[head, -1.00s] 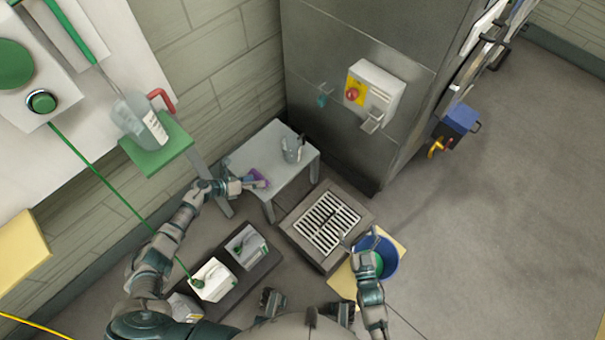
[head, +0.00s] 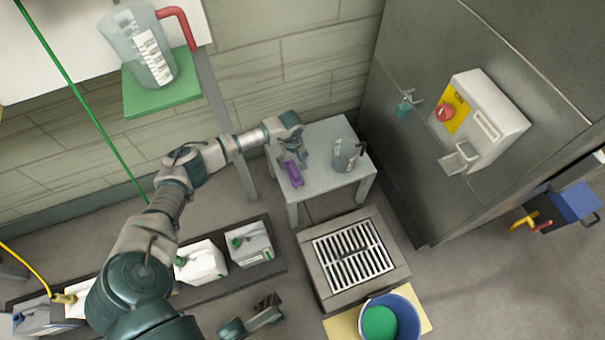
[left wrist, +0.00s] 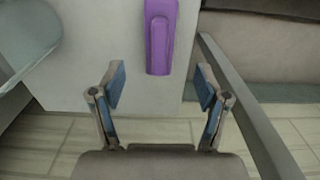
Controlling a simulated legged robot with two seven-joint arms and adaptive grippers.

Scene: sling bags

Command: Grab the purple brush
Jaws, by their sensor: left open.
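The purple brush (head: 292,174) lies on the small grey table (head: 328,180), near its left side. My left gripper (head: 292,157) is at the brush's far end in the head view, and whether it touches it is hard to tell there. In the left wrist view my left gripper (left wrist: 160,85) is open, its two blue-padded fingers wide apart with nothing between them. The brush (left wrist: 160,38) shows just beyond the fingertips, roughly centred between them, its upper part cut off by the frame.
A clear jug (head: 346,155) stands on the table to the right of the brush. A shelf with a green top (head: 160,98) holds a larger jug at upper left. A floor grate (head: 352,257) and a blue bucket (head: 408,312) are in front.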

